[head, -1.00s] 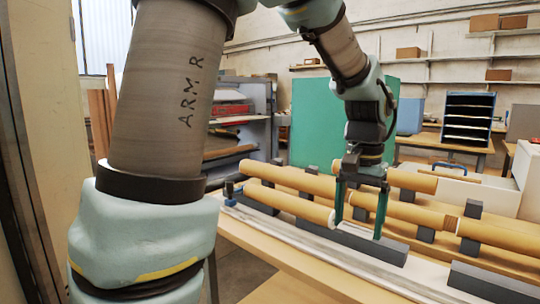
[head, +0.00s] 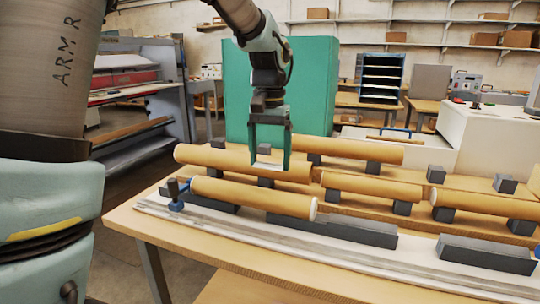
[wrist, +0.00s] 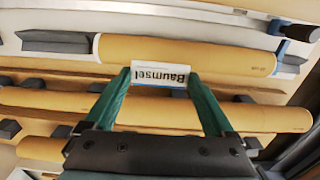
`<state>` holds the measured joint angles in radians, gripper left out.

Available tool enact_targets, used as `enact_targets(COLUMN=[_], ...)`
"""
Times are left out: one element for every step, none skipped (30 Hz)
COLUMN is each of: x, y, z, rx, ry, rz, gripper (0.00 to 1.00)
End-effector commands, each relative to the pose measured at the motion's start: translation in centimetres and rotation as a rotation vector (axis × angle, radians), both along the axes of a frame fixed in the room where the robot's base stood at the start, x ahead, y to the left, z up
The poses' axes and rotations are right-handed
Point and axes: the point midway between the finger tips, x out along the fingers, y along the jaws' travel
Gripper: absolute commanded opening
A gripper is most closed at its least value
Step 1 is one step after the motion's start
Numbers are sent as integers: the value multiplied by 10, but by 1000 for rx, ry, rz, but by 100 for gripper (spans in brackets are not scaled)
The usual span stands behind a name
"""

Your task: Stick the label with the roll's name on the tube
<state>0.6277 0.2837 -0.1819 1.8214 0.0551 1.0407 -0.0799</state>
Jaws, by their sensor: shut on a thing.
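My gripper (head: 269,163) is shut on a white label (wrist: 160,76), held between the tips of its two green fingers. The label carries dark lettering that looks like "Baumsel" in the wrist view. A brown tube with a white end (head: 253,196) lies in the front row on dark blocks. In the wrist view the front tube (wrist: 215,55) lies just beyond the fingertips, with small print near its right end. The label overlaps that tube's near edge in the picture; I cannot tell whether they touch. A second-row tube (head: 215,160) lies behind the gripper in the head view.
More brown tubes (head: 372,186) lie on dark blocks in the rows behind and to the right. Bare dark blocks (head: 485,254) stand along the table's front. A blue clamp-like fitting (head: 176,195) stands at the front row's left end. A green panel (head: 306,85) rises behind.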

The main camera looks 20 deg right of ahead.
Motion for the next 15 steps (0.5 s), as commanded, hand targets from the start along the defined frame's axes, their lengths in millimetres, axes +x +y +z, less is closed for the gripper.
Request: enact_targets(x=[0,0,0,0,0,0,0,0,0,0,0,0,0,0,0], y=[0,0,0,0,0,0,0,0,0,0,1,1,1,1,1], z=[-10,-12,-16,-19,-22,-26,-29,-32,-36,-38,-41,-45,-47,-49,-52], rx=[0,0,0,0,0,0,0,0,0,0,0,0,1,1,1], ry=[0,0,0,0,0,0,0,0,0,0,0,0,1,1,1], rz=[0,0,0,0,0,0,0,1,1,1,1,1,1,0,0], gripper=[38,38,38,38,38,38,38,38,38,38,38,38,38,38,38])
